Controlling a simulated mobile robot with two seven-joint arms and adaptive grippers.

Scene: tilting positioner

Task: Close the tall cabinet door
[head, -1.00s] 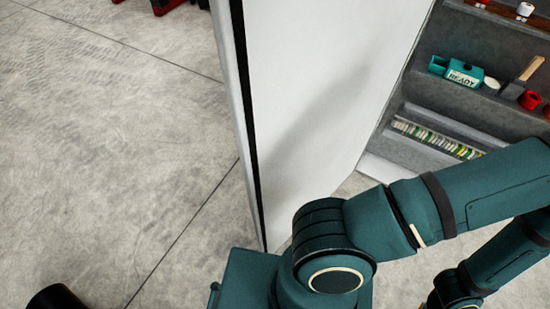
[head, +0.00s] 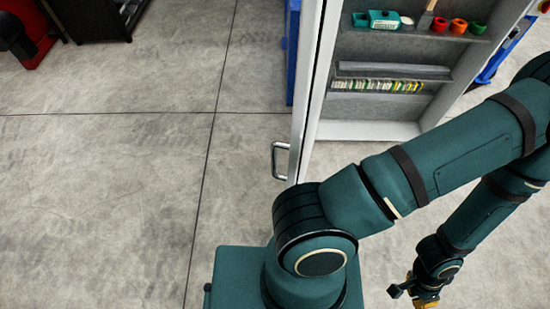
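The tall cabinet (head: 365,130) stands at the top right with its shelves exposed. Its door (head: 303,110) is open and seen nearly edge-on, reaching from the cabinet's left side towards me. A metal bar handle (head: 281,160) sticks out from the left, outer side of the door. My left gripper (head: 418,292) is at the bottom right, in front of the cabinet and well apart from the door and handle. It is small and cut by the frame edge, so its opening cannot be made out. My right gripper is out of view.
The cabinet shelves hold a teal box (head: 383,20), red, orange and green cups and a row of thin coloured items (head: 378,86). Blue structures stand behind the cabinet. A dark cart (head: 95,18) is at the top left. The concrete floor left of the door is clear.

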